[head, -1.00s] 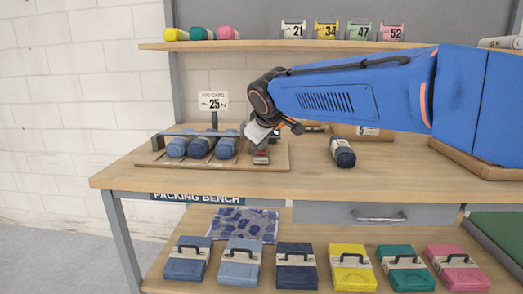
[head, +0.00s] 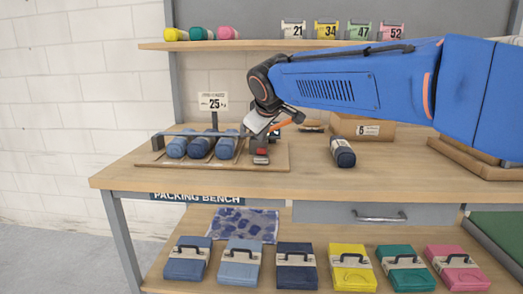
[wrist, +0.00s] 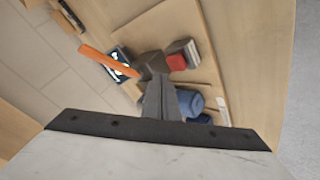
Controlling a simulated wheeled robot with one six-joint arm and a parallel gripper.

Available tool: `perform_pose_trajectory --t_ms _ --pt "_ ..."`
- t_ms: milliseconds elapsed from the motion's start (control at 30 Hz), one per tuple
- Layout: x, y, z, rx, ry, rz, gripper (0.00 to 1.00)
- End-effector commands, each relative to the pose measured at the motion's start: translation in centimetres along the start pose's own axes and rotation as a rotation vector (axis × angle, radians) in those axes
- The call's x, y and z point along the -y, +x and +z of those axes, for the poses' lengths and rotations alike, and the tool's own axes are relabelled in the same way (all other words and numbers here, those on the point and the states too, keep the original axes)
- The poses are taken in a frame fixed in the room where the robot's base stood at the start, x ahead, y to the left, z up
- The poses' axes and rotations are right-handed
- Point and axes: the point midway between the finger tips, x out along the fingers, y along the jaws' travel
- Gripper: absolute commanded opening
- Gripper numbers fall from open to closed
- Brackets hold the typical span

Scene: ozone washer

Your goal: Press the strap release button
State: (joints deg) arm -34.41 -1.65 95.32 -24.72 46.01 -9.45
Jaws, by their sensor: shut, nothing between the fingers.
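A red button (head: 261,151) sits on a small dark and grey block at the right end of the strap fixture on the wooden board (head: 280,160). The button also shows in the wrist view (wrist: 177,62). A dark housing stands behind it, with an orange lever (head: 284,124) sticking out to the right; the lever also shows in the wrist view (wrist: 108,62). A strap (head: 185,133) runs over several blue rolls (head: 199,147). My gripper (wrist: 160,82) is shut and empty, above the fixture and apart from the button in the wrist view. Its fingertips are hard to make out in the head view.
A sign reading 25 (head: 213,101) stands behind the rolls. A loose navy roll (head: 343,153) lies right of the board. A cardboard box (head: 361,129) and a wooden tray (head: 470,160) are further right. The bench top in front is clear.

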Motion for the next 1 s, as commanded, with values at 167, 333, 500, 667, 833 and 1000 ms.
perform_pose_trajectory --t_ms 167,333,500,667,833,1000 --pt "-0.8 -1.1 -0.8 -0.001 0.002 0.0 0.0" --pt "-1.5 -2.0 -1.5 -0.001 0.0 0.001 0.0" --pt "-2.0 -2.8 -2.1 -0.001 0.001 0.001 0.0" --pt "-2.2 -3.0 -2.2 0.0 0.001 0.0 0.0" --pt "-2.2 -3.0 -2.2 0.0 0.001 0.0 0.0" --pt "-2.2 -3.0 -2.2 0.0 0.0 0.0 0.0"
